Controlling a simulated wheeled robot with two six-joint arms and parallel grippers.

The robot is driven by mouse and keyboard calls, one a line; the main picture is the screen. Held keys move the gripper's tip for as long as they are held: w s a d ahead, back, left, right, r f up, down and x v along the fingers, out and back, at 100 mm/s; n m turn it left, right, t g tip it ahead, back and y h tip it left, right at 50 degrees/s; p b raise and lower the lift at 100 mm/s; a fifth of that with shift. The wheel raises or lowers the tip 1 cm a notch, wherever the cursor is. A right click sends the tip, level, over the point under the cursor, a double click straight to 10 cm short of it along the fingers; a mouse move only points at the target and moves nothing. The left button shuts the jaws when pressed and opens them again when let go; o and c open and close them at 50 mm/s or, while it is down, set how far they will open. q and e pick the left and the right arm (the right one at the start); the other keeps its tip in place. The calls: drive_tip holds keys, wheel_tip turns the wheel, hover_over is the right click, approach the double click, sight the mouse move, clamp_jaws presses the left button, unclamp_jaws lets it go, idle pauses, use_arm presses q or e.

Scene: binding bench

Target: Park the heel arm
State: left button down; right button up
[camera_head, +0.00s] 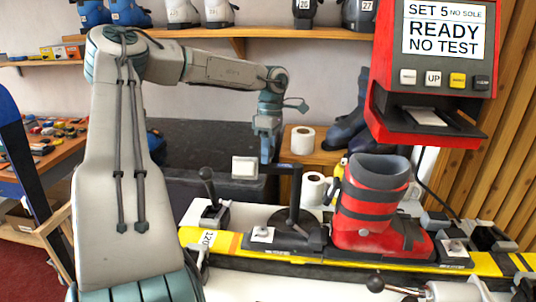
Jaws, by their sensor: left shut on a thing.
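The heel arm (283,170) is a dark bar on an upright post, with a white pad (244,168) at its left end. It stands on a dark round base left of the red ski boot (370,207), and the pad points left, away from the boot. My left gripper (267,157) comes down from above and is shut on the heel arm's bar, just right of the pad. The fingertips are small and partly merge with the bar. The boot stands upright in the binding on the yellow ski (285,259). My right gripper is out of view.
A red test unit (432,70) at the upper right reads "SET 5 NO SOLE, READY, NO TEST". A black-knobbed lever (207,187) stands left of the heel arm. Another black knob (375,284) is at the front. Paper rolls (302,140) stand behind.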

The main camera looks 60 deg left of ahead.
use_arm(q)
drive_tip(key=shift+w+a+r+m, duration=0.1)
drive_tip(key=shift+w+a+m, duration=0.1)
drive_tip(key=shift+a+m, duration=0.1)
drive_tip(key=shift+r, duration=0.1)
drive_tip(key=c, duration=1.2)
unclamp_jaws()
drive_tip(key=shift+o, duration=0.9)
wheel_tip(320, 180, up, 10)
drive_tip(key=w+a+b, duration=0.1)
drive_tip(key=b, duration=0.1)
drive_tip(key=shift+w+r, duration=0.2)
drive_tip(key=shift+w, duration=0.2)
drive_tip(key=shift+a, duration=0.1)
drive_tip(key=shift+r, duration=0.1)
